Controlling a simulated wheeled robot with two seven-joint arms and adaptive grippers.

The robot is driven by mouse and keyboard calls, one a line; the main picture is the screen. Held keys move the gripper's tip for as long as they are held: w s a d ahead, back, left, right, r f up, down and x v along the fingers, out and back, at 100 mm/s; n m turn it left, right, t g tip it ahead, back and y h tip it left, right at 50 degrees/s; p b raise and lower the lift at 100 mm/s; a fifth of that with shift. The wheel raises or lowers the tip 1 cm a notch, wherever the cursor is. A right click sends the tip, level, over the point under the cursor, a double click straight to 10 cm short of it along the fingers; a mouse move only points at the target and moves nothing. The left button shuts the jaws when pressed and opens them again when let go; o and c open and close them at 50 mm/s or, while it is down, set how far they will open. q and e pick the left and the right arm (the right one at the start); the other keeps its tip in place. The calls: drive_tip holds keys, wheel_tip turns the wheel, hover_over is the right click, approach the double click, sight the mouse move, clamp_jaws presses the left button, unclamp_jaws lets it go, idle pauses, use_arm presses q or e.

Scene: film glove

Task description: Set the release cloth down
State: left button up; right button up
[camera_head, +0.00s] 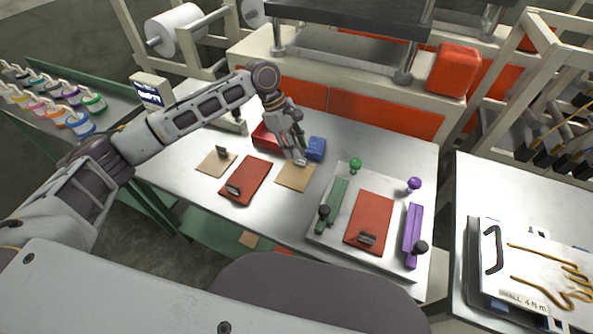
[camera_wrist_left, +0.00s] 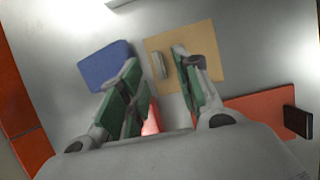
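A tan square sheet (camera_head: 294,177), possibly the release cloth, lies flat on the metal table with a small grey grip on it. In the left wrist view the tan sheet (camera_wrist_left: 208,50) and its grey grip (camera_wrist_left: 158,66) lie below my fingers. My left gripper (camera_head: 298,157) points down over the sheet's far edge. Its green-padded fingers (camera_wrist_left: 156,58) are apart, with nothing held between them. A second tan sheet (camera_head: 212,166) with a dark grip lies further left. I cannot tell by looks which sheet is the cloth. My right gripper is not in view.
A blue block (camera_head: 316,148) and a red tray (camera_head: 265,137) are close beside my left gripper. A red plate (camera_head: 247,177) lies left of the near sheet. A pale board (camera_head: 340,232) with green and purple bars stands at right.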

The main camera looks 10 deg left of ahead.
sight(295, 170)
use_arm(q)
drive_tip(key=shift+x, duration=2.6)
drive_tip(key=shift+w+a, duration=0.1)
drive_tip(key=shift+w, duration=0.05)
clamp_jaws()
